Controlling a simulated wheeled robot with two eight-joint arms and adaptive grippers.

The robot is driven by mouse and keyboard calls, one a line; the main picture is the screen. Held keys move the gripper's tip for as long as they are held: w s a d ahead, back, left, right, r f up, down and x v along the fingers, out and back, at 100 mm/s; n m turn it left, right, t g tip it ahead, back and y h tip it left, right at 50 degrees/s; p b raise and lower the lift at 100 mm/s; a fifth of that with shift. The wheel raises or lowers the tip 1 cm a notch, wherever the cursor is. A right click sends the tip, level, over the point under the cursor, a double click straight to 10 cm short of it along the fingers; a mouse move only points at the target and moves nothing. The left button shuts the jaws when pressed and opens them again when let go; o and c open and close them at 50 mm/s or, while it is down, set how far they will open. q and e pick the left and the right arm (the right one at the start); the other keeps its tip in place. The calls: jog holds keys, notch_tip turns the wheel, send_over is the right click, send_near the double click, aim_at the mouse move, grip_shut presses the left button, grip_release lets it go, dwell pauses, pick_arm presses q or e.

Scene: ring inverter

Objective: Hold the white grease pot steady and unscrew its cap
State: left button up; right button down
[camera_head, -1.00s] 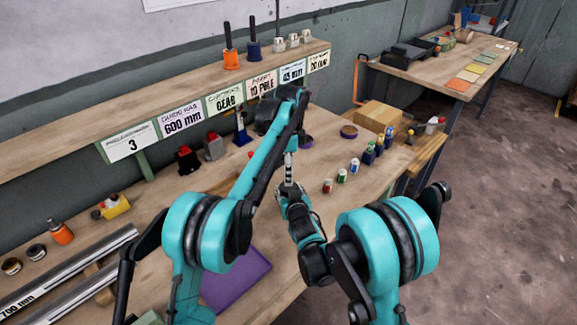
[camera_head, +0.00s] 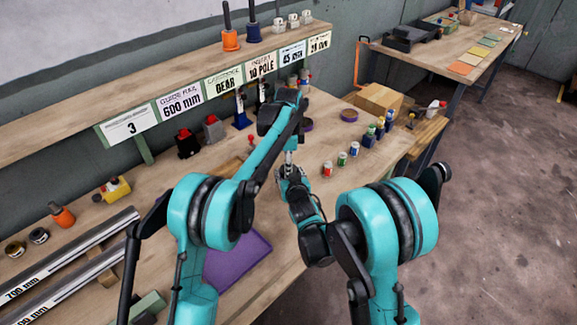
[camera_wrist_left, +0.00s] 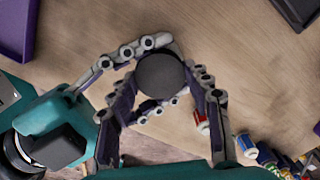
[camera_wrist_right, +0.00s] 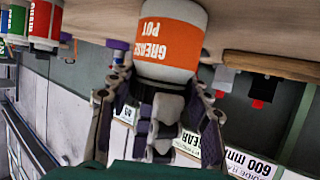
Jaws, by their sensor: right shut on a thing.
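The grease pot (camera_wrist_right: 170,45) is white with an orange label and shows upside down in the right wrist view. My right gripper (camera_wrist_right: 160,88) is shut on its body; in the head view that gripper (camera_head: 290,176) is above the front of the bench. The round dark grey cap (camera_wrist_left: 160,75) shows from above in the left wrist view. My left gripper (camera_wrist_left: 180,62) has its fingers apart on either side of the cap, and I see no clear grip on it. In the head view the left arm's wrist hides most of the pot.
Small red, green and blue pots (camera_head: 342,159) stand right of my grippers. A purple tray (camera_head: 238,258) lies at the bench's front. A cardboard box (camera_head: 379,99) is at the back right. A labelled shelf (camera_head: 180,93) runs along the wall.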

pick_arm(q)
jog(key=n, duration=0.6)
jog(key=shift+n, duration=0.4)
jog(key=o, duration=1.3)
